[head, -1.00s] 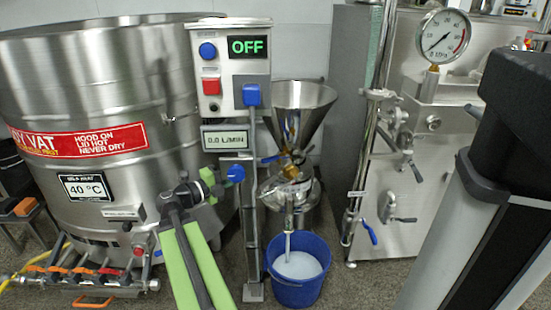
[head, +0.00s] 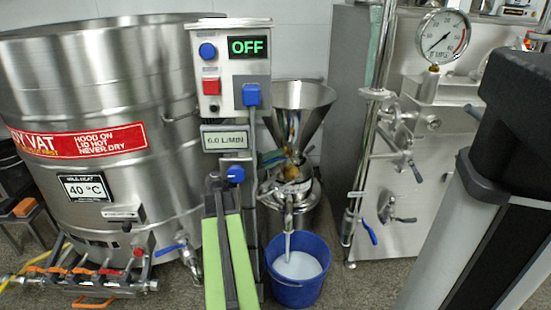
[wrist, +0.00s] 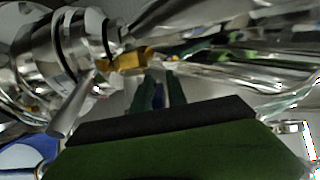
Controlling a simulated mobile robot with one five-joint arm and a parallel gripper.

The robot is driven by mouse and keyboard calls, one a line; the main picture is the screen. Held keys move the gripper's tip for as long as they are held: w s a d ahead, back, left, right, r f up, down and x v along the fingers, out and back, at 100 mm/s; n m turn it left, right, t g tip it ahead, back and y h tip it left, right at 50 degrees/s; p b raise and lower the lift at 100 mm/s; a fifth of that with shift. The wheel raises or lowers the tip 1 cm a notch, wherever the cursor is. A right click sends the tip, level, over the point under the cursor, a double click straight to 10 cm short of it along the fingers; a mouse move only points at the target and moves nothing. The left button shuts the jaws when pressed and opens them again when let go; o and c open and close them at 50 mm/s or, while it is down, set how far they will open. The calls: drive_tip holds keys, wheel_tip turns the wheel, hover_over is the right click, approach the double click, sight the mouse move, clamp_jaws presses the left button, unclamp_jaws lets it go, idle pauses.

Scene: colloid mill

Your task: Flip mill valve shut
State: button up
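The mill, with its steel hopper (head: 302,97) on top, stands behind the blue bucket in the head view. Its brass valve (head: 291,173) lies below the hopper; brass also shows in the wrist view (wrist: 124,61). The blue valve handle is not clearly visible; a small blue-green piece (head: 271,157) shows left of the valve, and I cannot tell whether it is handle or fingertip. My gripper (wrist: 164,76) points toward the mill with its two fingers apart, just right of the brass part in the wrist view. The control post hides most of it in the head view.
A control box (head: 229,65) reading OFF stands on a narrow post, close to my arm. A blue bucket (head: 297,280) of whitish liquid sits under the spout. A large steel vat (head: 95,110) fills the left; a steel unit with a gauge (head: 443,35) stands right.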

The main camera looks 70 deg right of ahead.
drive_tip(key=shift+c, duration=0.5)
clamp_jaws()
idle(0.8)
